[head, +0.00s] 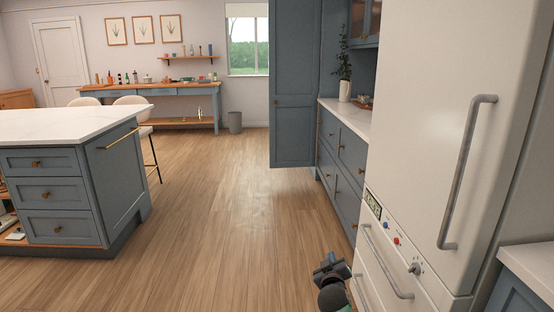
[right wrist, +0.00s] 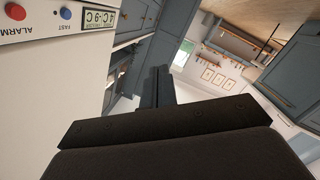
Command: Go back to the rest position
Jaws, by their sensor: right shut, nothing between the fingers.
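My right gripper (head: 330,266) is low at the bottom of the head view, just left of the white fridge (head: 420,130). It is shut and empty. In the right wrist view its dark fingers (right wrist: 158,88) are together and point away from the camera, with the fridge panel (right wrist: 50,75) on the left side of that view. The gripper appears apart from the fridge front. My left gripper is not in the head view.
The fridge has a tall grey handle (head: 467,170) and drawer handles below. Blue cabinets (head: 343,150) stand beyond it. An island (head: 60,190) with a white top stands at left. The wooden floor (head: 215,220) between is clear. A workbench (head: 150,90) stands at the far wall.

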